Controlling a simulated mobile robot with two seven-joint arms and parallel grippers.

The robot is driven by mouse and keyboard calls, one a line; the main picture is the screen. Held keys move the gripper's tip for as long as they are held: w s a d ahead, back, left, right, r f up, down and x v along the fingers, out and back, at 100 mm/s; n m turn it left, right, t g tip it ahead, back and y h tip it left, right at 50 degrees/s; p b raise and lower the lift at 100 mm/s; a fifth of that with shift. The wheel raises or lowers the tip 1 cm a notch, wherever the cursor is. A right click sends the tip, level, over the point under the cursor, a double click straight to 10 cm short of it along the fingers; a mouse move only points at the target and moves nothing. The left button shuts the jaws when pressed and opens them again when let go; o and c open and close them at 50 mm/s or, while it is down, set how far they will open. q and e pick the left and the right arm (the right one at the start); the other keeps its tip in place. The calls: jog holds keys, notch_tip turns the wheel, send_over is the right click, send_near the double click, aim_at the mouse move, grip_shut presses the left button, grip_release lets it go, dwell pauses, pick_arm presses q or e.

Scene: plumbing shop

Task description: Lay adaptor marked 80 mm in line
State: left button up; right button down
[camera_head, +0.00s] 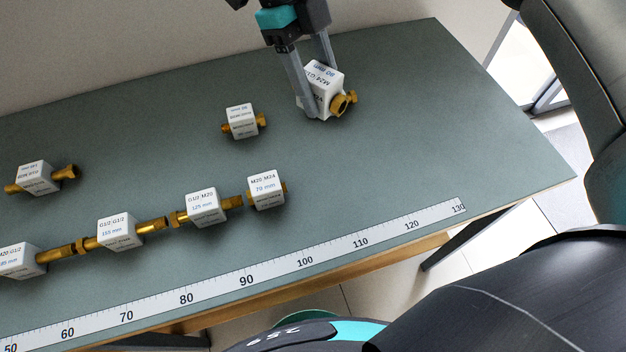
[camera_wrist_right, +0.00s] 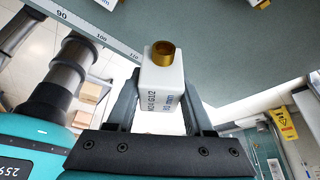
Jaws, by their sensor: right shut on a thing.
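My right gripper (camera_head: 312,108) is shut on the adaptor marked 80 mm (camera_head: 325,86), a white block with brass ends, near the table's far right part. The block is tilted in the head view, with one brass end towards the lower right. I cannot tell whether it touches the table. In the right wrist view the block (camera_wrist_right: 161,85) sits between the fingers (camera_wrist_right: 160,105), a brass end up. A row runs along the ruler: an adaptor at the left edge (camera_head: 20,262), then those marked 155 mm (camera_head: 117,232), 125 mm (camera_head: 203,207) and 75 mm (camera_head: 266,190). My left gripper is out of view.
Two loose adaptors lie behind the row, one at the middle (camera_head: 241,120) and one at the left (camera_head: 38,177). A white ruler (camera_head: 330,252) follows the table's front edge. The green tabletop (camera_head: 430,130) is clear right of the 75 mm adaptor.

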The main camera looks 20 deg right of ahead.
jog(key=m+y, duration=0.1)
jog(key=m, duration=0.3)
jog(key=s+m+y, duration=0.1)
jog(key=m, duration=0.1)
jog(key=shift+a+r+g+y, duration=0.25)
jog(key=shift+g+y, duration=0.05)
jog(key=shift+g, duration=0.1)
jog(key=m, duration=0.2)
jog(key=m+y, duration=0.1)
jog(key=m, duration=0.1)
jog(key=m+y, duration=0.1)
jog(key=m, duration=0.1)
jog(key=shift+s+a+r+p, duration=0.2)
jog(key=shift+s+r+p, duration=0.1)
jog(key=shift+p, duration=0.1)
jog(key=m+t+y, duration=0.2)
jog(key=m, duration=0.4)
jog(key=m+t+b, duration=0.2)
jog(key=m+b, duration=0.2)
jog(key=m, duration=0.3)
send_near(305, 188)
jog(key=shift+y, duration=0.4)
jog(key=x, duration=0.5)
jog(key=shift+d+f, duration=0.15)
jog(key=shift+f, duration=0.35)
jog(key=shift+f, duration=0.1)
jog(key=shift+c, duration=1.4)
grip_release()
jog(key=shift+s, duration=0.1)
